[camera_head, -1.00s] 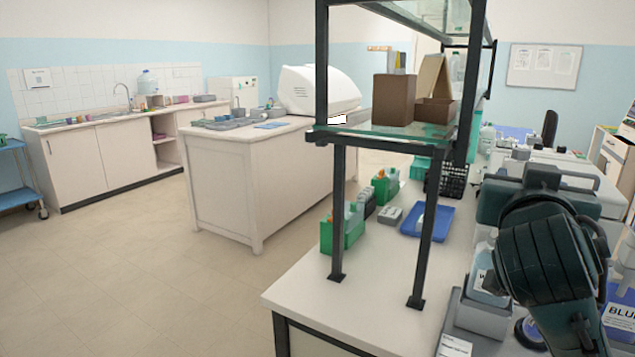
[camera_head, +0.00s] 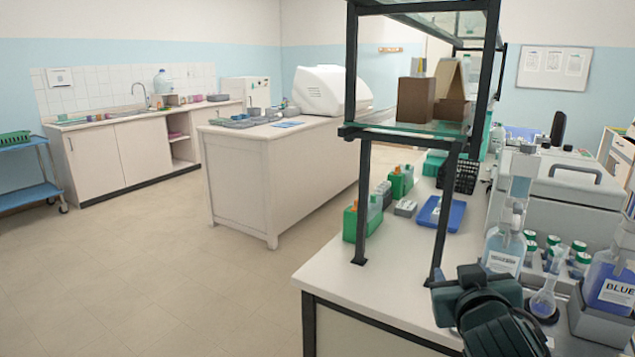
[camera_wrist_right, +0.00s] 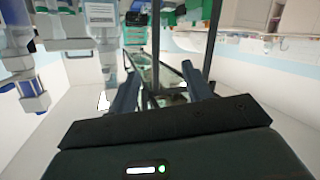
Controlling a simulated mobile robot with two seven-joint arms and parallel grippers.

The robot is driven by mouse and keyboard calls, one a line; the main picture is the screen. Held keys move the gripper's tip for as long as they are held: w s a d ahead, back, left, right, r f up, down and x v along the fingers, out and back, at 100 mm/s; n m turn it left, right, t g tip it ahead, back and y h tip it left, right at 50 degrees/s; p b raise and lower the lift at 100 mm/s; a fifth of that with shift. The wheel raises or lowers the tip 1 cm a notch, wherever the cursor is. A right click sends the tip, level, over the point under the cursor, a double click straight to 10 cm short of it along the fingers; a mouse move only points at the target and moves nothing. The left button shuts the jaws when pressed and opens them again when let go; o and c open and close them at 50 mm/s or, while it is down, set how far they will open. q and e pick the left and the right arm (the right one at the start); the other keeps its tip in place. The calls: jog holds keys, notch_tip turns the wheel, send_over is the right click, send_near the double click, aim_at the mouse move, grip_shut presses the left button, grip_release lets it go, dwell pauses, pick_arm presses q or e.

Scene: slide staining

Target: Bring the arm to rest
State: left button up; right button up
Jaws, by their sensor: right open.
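My right arm (camera_head: 495,315) shows as dark links low at the right in the head view, beside the front of the lab bench (camera_head: 360,290). Its gripper cannot be made out there. In the right wrist view my right gripper (camera_wrist_right: 160,72) has its two fingers apart, with nothing held between them. The dark posts and glass of a shelf show beyond the fingers in that view. My left gripper is in neither view.
A glass shelf on dark posts (camera_head: 363,205) stands on the bench. A labelled bottle (camera_head: 503,252), a flask (camera_head: 543,302) and a blue-liquid bottle (camera_head: 608,283) stand close by the arm. A blue tray (camera_head: 441,214) lies behind the post.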

jog(key=s+a+f+n+g+y, duration=0.1)
jog(key=a+f+y, duration=0.1)
jog(key=f, duration=0.4)
jog(key=s+a+f+n+g+y, duration=0.1)
jog(key=s+a+f, duration=0.1)
jog(key=f, duration=0.4)
jog(key=s+a+f+g+y, duration=0.1)
jog(key=s+a+f+y, duration=0.1)
jog(key=s+f, duration=0.7)
jog(key=s+a+f+g+y+p, duration=0.1)
jog(key=s+a+f, duration=0.1)
jog(key=s+f, duration=0.7)
jog(key=shift+a+f+n+y, duration=0.15)
jog(key=shift+f+n+y, duration=0.25)
jog(key=shift+f, duration=0.25)
